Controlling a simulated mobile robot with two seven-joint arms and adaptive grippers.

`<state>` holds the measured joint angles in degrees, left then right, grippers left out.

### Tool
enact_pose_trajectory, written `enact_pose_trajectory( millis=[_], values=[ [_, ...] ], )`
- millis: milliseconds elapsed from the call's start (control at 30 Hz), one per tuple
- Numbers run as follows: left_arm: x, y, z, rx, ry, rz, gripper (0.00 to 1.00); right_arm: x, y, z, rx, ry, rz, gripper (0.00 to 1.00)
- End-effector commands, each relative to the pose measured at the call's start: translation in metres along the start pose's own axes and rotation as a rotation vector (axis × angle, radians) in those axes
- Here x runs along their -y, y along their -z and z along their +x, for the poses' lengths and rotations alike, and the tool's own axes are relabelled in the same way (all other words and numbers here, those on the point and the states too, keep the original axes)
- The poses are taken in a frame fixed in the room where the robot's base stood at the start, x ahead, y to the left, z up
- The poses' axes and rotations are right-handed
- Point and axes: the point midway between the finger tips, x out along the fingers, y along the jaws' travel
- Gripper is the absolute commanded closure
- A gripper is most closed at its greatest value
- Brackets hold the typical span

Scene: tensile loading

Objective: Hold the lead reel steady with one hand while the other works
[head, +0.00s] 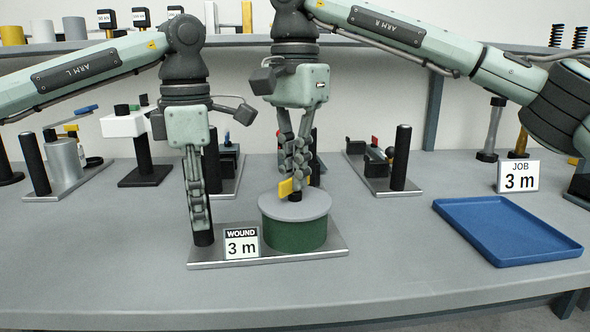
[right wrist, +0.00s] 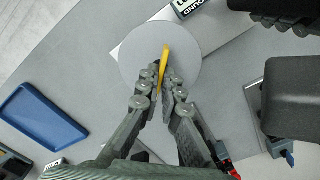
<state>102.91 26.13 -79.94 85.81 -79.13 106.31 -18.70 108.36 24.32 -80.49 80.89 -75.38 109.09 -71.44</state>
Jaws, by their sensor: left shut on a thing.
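The lead reel (head: 293,235) is a dark green drum with a grey top disc, standing on a metal base plate (head: 330,254) with a "WOUND 3 m" sign (head: 242,243). The disc also shows in the right wrist view (right wrist: 135,55). My left gripper (head: 202,226) is shut on the black post (head: 204,239) at the plate's left end. My right gripper (head: 293,180) points down over the reel. Its fingers lie close on either side of a yellow piece (head: 286,188), which also shows in the right wrist view (right wrist: 167,65); whether they grip it is unclear.
A blue tray (head: 508,229) lies empty at the right, with a "JOB 3 m" sign (head: 518,177) behind it. Other fixtures with black posts (head: 401,158) stand along the back, below a shelf. The table's front is clear.

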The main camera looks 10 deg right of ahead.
Motion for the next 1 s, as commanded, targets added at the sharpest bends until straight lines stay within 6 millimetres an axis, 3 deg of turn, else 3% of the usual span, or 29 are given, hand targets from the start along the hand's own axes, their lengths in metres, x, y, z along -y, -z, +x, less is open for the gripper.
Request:
enact_pose_trajectory(
  millis=[500, 1000],
  values=[
    [-0.0002, 0.0004, 0.0001, -0.001, 0.000, -0.001, 1.00, 0.0003, -0.0001, -0.0006, 0.000, 0.002, 0.469, 1.00],
    [-0.0001, 0.0002, 0.0002, -0.001, 0.000, 0.000, 1.00, 0.0002, -0.0001, -0.0009, 0.000, 0.002, 0.704, 1.00]
  ],
)
